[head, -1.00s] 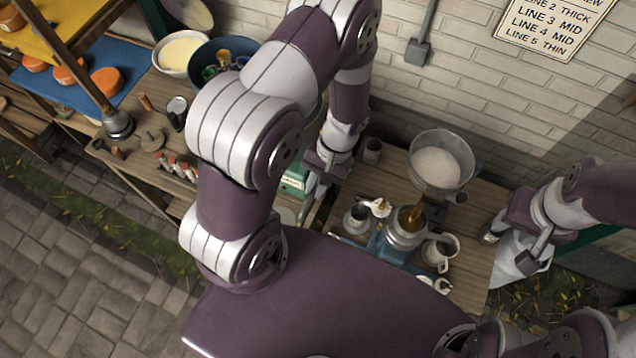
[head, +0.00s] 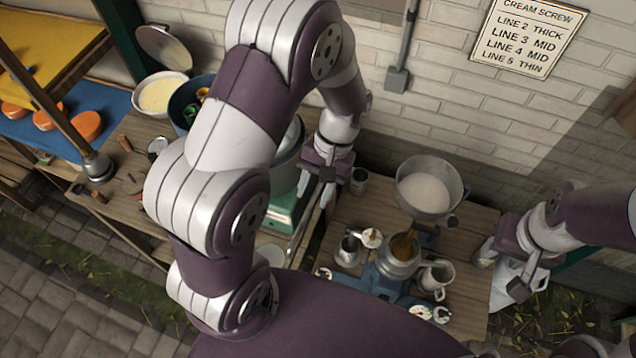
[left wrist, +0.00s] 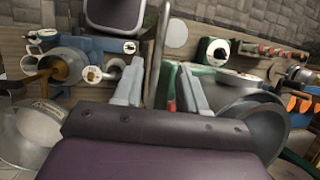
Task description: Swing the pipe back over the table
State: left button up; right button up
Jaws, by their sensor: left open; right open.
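A slim grey bar, which looks like the pipe (left wrist: 163,40), runs between the spread fingers of my left gripper (left wrist: 160,88) in the left wrist view. In the head view a slim grey length (head: 301,222) slants down below my left gripper (head: 322,182), beside the green machine. My left gripper is open; I cannot tell whether a finger touches the bar. The wooden table (head: 468,285) is to the right of that gripper. My left arm hides part of the left bench.
A separator with a wide steel bowl (head: 428,187) and a blue base stands on the table, with metal jugs (head: 437,277) around it. A green machine (head: 290,208) stands close to my left gripper. The brick wall (head: 450,95) is close behind.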

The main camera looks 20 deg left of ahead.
pick_arm(q)
jog(key=p+v, duration=0.2)
jog(key=v, duration=0.1)
jog(key=shift+w+r, duration=0.15)
jog(key=shift+r, duration=0.25)
jog(key=shift+c, duration=0.3)
